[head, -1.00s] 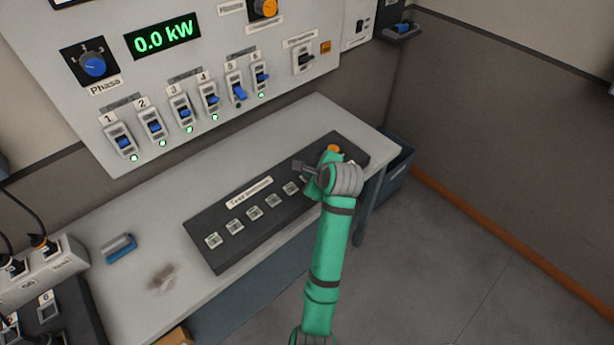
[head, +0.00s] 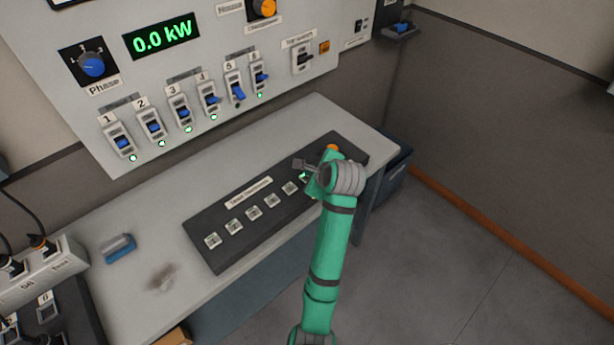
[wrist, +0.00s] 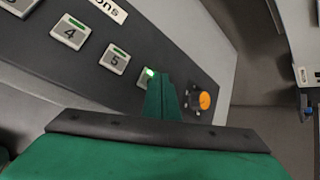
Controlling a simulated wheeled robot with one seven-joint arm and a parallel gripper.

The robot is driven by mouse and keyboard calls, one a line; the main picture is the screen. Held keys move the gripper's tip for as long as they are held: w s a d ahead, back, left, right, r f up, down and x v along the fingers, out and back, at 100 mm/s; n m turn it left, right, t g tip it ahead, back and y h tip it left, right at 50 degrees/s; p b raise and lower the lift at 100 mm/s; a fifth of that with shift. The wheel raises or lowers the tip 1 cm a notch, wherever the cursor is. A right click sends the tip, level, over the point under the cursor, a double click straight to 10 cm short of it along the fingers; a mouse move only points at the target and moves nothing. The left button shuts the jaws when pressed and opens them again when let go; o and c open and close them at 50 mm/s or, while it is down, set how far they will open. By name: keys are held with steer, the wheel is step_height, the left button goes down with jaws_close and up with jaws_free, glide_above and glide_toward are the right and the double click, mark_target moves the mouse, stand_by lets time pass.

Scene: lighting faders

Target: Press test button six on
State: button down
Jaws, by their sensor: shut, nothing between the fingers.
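The black test panel (head: 212,252) lies on the grey desk with a row of square white buttons. In the wrist view, button 4 (wrist: 70,32) and button 5 (wrist: 116,59) show dim green strips. The sixth button (wrist: 146,75), beyond button 5, has a brightly lit green strip; its number is hidden behind my gripper. Its green glow also shows in the head view (head: 303,176). My gripper (wrist: 162,92) is shut and empty, its green fingers at the sixth button and covering part of it. I cannot tell whether they touch it.
An orange round button (wrist: 204,100) sits at the panel's end, close to my fingers. A wall panel (head: 60,45) with numbered blue switches stands behind the desk. A blue-grey block (head: 118,248) lies at the left. Desk space left of the test panel is mostly clear.

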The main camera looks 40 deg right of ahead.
steer(key=shift+a, duration=0.1)
steer(key=shift+w+r, duration=0.2)
steer(key=shift+r, duration=2.8)
steer(key=shift+a, duration=0.1)
